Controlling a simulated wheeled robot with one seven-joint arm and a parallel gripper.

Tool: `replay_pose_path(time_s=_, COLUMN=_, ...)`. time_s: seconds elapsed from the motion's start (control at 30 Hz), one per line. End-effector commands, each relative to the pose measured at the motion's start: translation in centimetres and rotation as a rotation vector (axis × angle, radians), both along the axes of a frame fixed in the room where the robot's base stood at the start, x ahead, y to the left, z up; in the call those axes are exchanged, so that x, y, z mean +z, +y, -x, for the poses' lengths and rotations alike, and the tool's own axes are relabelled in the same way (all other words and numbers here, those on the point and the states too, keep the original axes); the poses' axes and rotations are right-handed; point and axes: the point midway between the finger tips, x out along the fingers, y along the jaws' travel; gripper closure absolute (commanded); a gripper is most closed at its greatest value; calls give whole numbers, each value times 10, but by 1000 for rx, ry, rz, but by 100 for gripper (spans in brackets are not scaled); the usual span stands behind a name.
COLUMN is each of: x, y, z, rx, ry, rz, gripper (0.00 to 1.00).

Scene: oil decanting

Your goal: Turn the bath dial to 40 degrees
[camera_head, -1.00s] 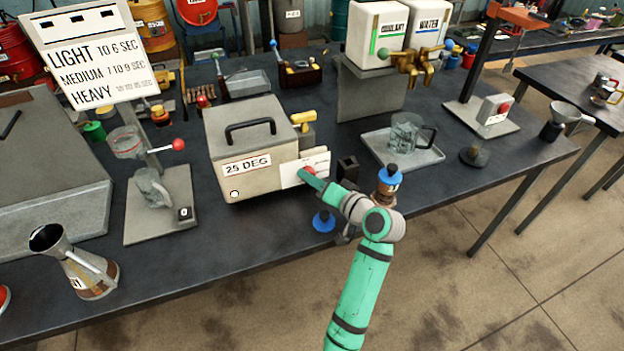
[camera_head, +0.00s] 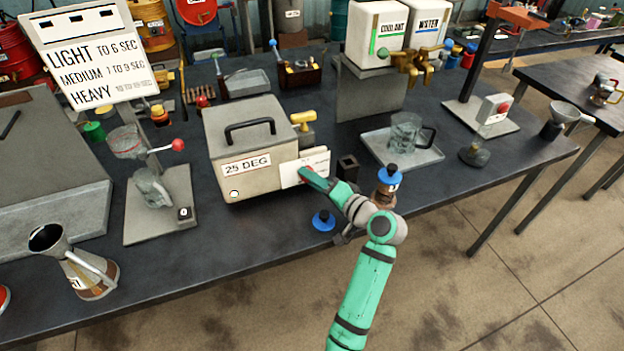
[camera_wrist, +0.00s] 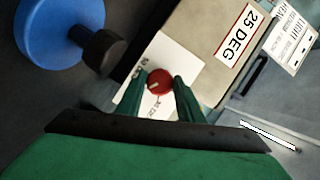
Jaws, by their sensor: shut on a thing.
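The bath (camera_head: 238,132) is a beige-grey box with a black handle on its lid. Its front label (camera_head: 246,165) reads 25 DEG, and the label also shows in the wrist view (camera_wrist: 239,32). A red round dial (camera_wrist: 159,82) with a pale pointer mark sits on a white card (camera_wrist: 176,65) on the bath's front. My gripper (camera_head: 312,176) reaches the dial from the front right. In the wrist view its two green fingers (camera_wrist: 158,90) stand on either side of the dial and are shut on it. Part of the card's print is hidden by the fingers.
A blue-topped black item (camera_head: 324,221) stands near the table's front edge, below my arm. A small dark box (camera_head: 347,168) is right of the bath. A tray (camera_head: 372,150) with a glass jug (camera_head: 404,131) lies further right. A glass cup stand (camera_head: 186,205) is at the left.

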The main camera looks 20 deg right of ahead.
Motion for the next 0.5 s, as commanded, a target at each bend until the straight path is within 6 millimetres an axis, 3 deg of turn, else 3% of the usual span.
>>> replay_pose_path(time_s=0.03, x=0, y=0, z=0, rx=0, ry=0, rz=0, gripper=64)
replay_pose_path(time_s=0.1, x=0, y=0, z=0, rx=0, ry=0, rz=0, gripper=48)
replay_pose_path(time_s=0.5, x=1, y=-2, z=5, rx=1, ry=-1, rz=1, gripper=48)
